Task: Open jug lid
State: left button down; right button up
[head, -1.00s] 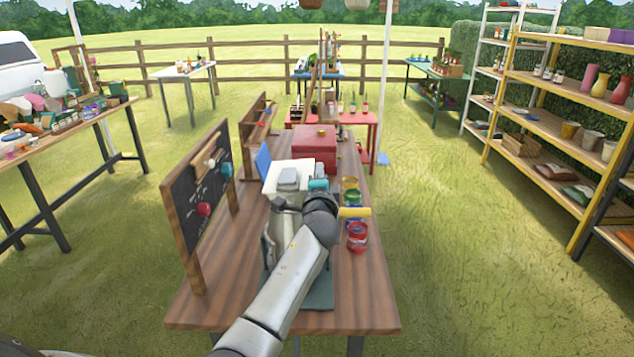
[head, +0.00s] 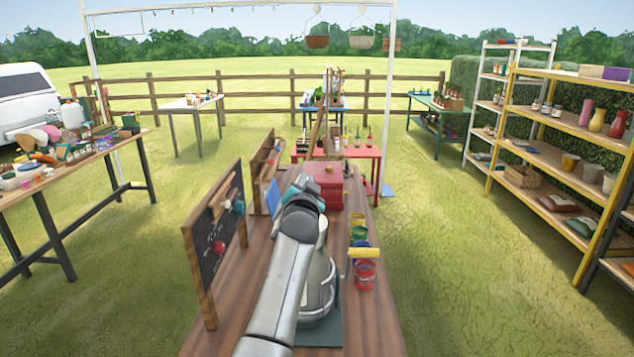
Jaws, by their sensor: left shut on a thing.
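The jug (head: 321,285) is pale grey-white and stands upright on a dark mat (head: 325,333) on the near part of the wooden table. My left arm crosses in front of it and hides its left side. My left gripper (head: 302,185) is above and slightly beyond the jug's body, at the level of its top. It is shut on what seems to be the jug's lid; the fingertips and the lid are mostly hidden behind my wrist, so I cannot tell how far the lid is tilted. My right gripper is not in view.
A chalkboard (head: 213,240) stands left of the jug. Several paint cans, including a red one (head: 364,274), stand to its right with a yellow roller (head: 363,252). A red box (head: 323,180) is behind. The table's near right is clear.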

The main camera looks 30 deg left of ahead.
pick_arm(q)
jog(key=s+a+n+p, duration=0.1)
jog(key=a+n, duration=0.1)
jog(key=s+a+r+n+p, duration=0.1)
jog(key=n, duration=0.1)
jog(key=s+a+r+n+p, duration=0.1)
jog(key=a+n+p, duration=0.1)
jog(key=shift+s+a, duration=0.25)
jog(key=shift+a, duration=0.05)
jog(key=shift+s+a+f+n+p, duration=0.2)
jog(key=shift+s+a+n+p, duration=0.15)
jog(key=shift+a+n, duration=0.35)
jog(key=shift+s+a+f+n+p, duration=0.15)
jog(key=shift+s+a+n+p, duration=0.1)
jog(key=shift+s+a+n, duration=0.4)
jog(key=shift+w, duration=0.2)
jog(key=shift+d, duration=0.1)
jog(key=c, duration=1)
grip_release()
jog(key=v, duration=1.5)
jog(key=shift+s, duration=0.15)
